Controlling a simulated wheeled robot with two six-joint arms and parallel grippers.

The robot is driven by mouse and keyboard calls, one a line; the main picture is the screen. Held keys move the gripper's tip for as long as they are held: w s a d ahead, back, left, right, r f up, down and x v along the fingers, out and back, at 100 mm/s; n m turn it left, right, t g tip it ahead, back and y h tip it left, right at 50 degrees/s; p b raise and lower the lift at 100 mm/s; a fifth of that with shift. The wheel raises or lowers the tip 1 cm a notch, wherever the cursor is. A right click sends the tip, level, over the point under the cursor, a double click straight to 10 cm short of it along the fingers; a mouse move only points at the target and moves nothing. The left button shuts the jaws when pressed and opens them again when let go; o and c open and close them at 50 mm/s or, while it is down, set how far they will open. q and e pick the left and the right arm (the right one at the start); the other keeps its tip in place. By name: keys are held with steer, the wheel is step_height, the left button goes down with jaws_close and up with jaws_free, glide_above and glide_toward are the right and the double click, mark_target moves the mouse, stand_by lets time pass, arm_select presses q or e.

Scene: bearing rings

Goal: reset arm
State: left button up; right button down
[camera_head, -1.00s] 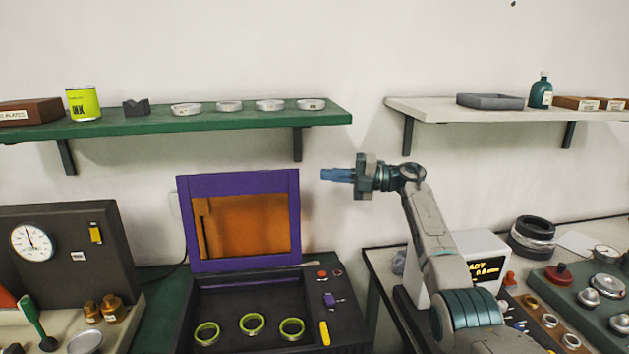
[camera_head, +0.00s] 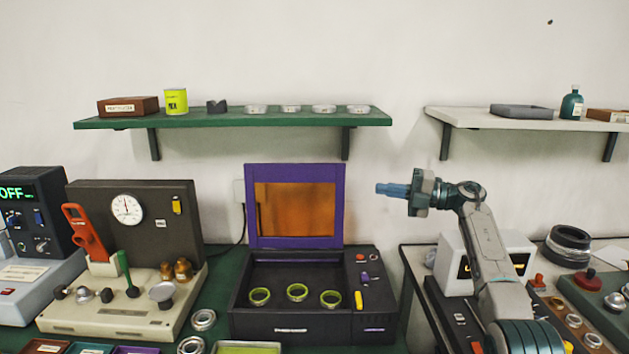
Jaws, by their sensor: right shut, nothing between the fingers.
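My right gripper (camera_head: 393,190) is in the camera_head view, raised in the air to the right of the purple-framed lid. Its blue fingers point left, are shut and hold nothing. It is clear of the shelves and the bench. Three rings with yellow-green rims, a left one (camera_head: 260,297), a middle one (camera_head: 297,292) and a right one (camera_head: 331,299), lie in the black box (camera_head: 270,328). The box's purple-framed lid (camera_head: 252,213) with an orange window stands open. My left gripper is not in view.
A green shelf (camera_head: 240,120) carries several pale rings, a yellow-green can (camera_head: 176,101) and a brown box (camera_head: 128,106). A white shelf (camera_head: 470,117) is at the right. A dial-gauge station (camera_head: 125,318) stands at the left. Loose metal rings (camera_head: 203,319) lie on the green bench.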

steer(key=s+d+f+m+t+h, duration=0.2)
steer(key=d+f+m+t+h, duration=0.35)
steer(key=f+m+t, duration=0.6)
steer(key=s+d+f+m+h, duration=0.5)
steer(key=s+f+m+h, duration=0.3)
steer(key=s+m, duration=0.15)
steer(key=s+d+f+m+h, duration=0.5)
steer(key=s+f+m+h, duration=0.3)
steer(key=f+m+h, duration=0.15)
steer(key=s+f+m+g+y, duration=0.1)
steer(key=s+f+g, duration=0.25)
steer(key=s, duration=0.45)
steer(key=s+f+m+g, duration=0.2)
steer(key=s+f, duration=0.3)
steer(key=s, duration=0.3)
steer(key=s+a+f+g+y, duration=0.1)
steer(key=s+a+g+y, duration=0.15)
steer(key=s, duration=0.85)
steer(key=s+a+f+g+y, duration=0.15)
steer(key=s+a+g, duration=0.25)
steer(key=s, duration=0.6)
steer(key=d+f+g, duration=0.2)
steer(key=d+f, duration=0.1)
steer(key=f, duration=2.8)
steer(key=s+d+f, duration=0.1)
steer(key=s+f, duration=1.7)
steer(key=shift+d+f+m+g+h, duration=0.15)
steer(key=shift+f+m+g+h, duration=0.15)
steer(key=shift+m+g, duration=0.05)
